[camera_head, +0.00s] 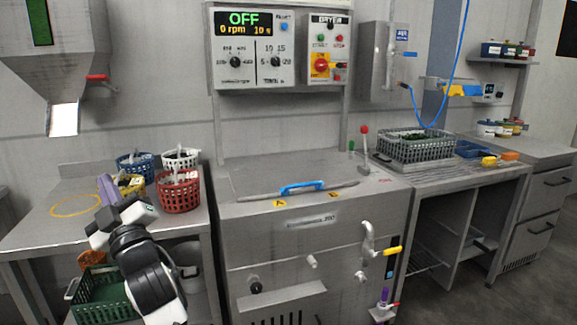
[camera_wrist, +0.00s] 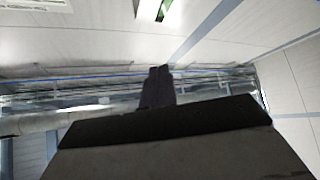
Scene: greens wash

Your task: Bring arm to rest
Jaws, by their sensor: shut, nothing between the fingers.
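My gripper (camera_head: 105,187) is raised above the left table, its fingers pointing upward, in front of the baskets in the head view. In the wrist view the fingers of my gripper (camera_wrist: 157,84) are together with nothing between them. That view looks up at the ceiling and walls. My arm is folded at the lower left of the head view, in front of the left table (camera_head: 60,190), and hides part of that table and a green crate (camera_head: 97,297) below it.
Blue (camera_head: 130,166), white, yellow and red (camera_head: 178,190) baskets stand close behind my gripper. A metal hopper (camera_head: 60,60) hangs above left. The washer (camera_head: 310,185) with a blue lid handle stands right of my arm. A grey crate (camera_head: 415,150) sits on the right counter.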

